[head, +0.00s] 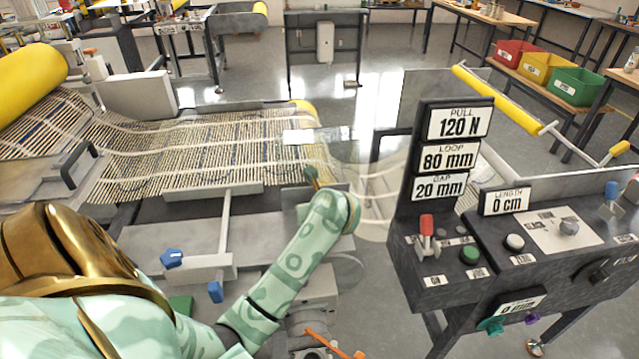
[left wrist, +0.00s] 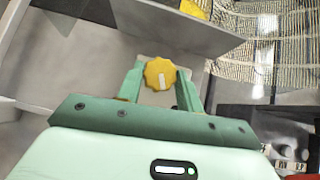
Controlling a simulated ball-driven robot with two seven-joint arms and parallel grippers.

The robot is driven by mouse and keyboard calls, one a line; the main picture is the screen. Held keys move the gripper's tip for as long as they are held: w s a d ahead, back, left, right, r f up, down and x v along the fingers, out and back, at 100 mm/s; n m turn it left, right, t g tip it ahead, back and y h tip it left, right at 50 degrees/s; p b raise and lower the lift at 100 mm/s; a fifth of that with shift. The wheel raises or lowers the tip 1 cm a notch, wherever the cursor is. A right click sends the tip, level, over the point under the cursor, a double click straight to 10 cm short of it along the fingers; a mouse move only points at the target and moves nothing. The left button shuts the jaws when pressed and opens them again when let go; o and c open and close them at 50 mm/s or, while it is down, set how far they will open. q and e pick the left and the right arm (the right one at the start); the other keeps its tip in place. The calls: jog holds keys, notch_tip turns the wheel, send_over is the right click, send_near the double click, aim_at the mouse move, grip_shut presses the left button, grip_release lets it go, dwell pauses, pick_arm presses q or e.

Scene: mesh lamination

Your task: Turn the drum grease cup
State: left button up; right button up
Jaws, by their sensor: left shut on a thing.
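The drum grease cup (left wrist: 161,74) is a yellow scalloped knob with a white bar mark on its face, seen in the left wrist view. My left gripper (left wrist: 160,84) is shut on it, with one green finger on each side. In the head view my green left arm reaches up from the lower left to the machine's right end. My wrist hides the cup there, and the fingertips cannot be made out. My right gripper is in neither view.
A ribbed mesh web (head: 215,150) runs across the machine left of my wrist. A dark control console (head: 440,265) with levers, buttons and signs stands to the right. Blue knobs (head: 172,258) sit on the near frame. A grey plate (left wrist: 150,25) lies beyond my left fingers.

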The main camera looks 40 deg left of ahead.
pick_arm(q)
jog(key=shift+s+a+m+t+h, duration=0.1)
jog(key=shift+m+t+h, duration=0.5)
jog(key=shift+m, duration=0.5)
jog(key=shift+s+a+m+t+h, duration=0.1)
jog(key=shift+m+t+h, duration=0.5)
jog(key=shift+m, duration=0.5)
jog(key=o, duration=1)
jog(key=p+v, duration=0.5)
jog(key=v, duration=1.1)
jog(key=shift+s, duration=0.2)
